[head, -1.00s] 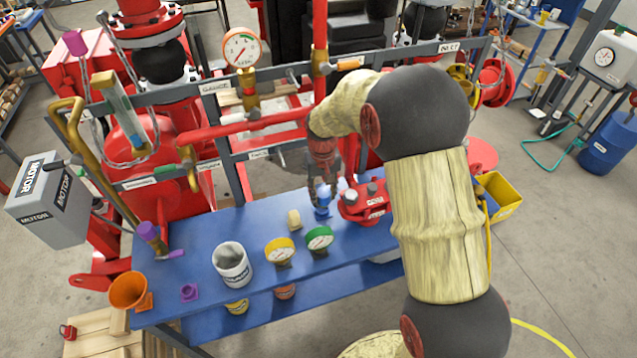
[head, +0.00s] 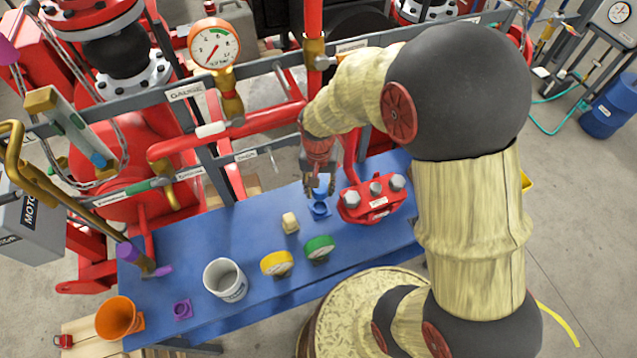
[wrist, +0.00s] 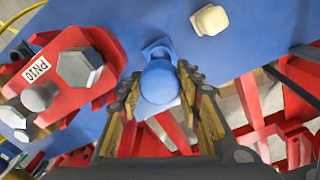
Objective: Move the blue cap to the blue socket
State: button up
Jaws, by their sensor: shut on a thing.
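The blue cap (wrist: 160,84) is held between the fingers of my gripper (wrist: 163,100) in the wrist view. In the head view the cap (head: 320,193) shows between the fingertips of my gripper (head: 319,187). The blue socket (head: 320,210) is on the blue bench just below the cap. In the wrist view part of the socket (wrist: 155,49) shows past the cap's edge, and the cap covers the rest. I cannot tell whether cap and socket touch.
A red flange with grey bolts (head: 372,200) stands close to the right of the gripper. A cream block (head: 290,222), a yellow gauge (head: 277,263), a green gauge (head: 319,248) and a white cup (head: 225,280) are on the bench (head: 190,240). A purple socket (head: 181,309) is further left.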

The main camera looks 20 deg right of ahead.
jog(key=shift+f+b, duration=1.65)
jog(key=shift+f, duration=0.75)
jog(key=shift+f+b, duration=0.8)
jog(key=shift+f, duration=0.95)
jog(key=o, duration=1.3)
jog(key=shift+o, duration=0.2)
jog(key=shift+r, duration=0.1)
notch_tip(320, 180, up, 12)
jog(key=shift+a+f, duration=0.1)
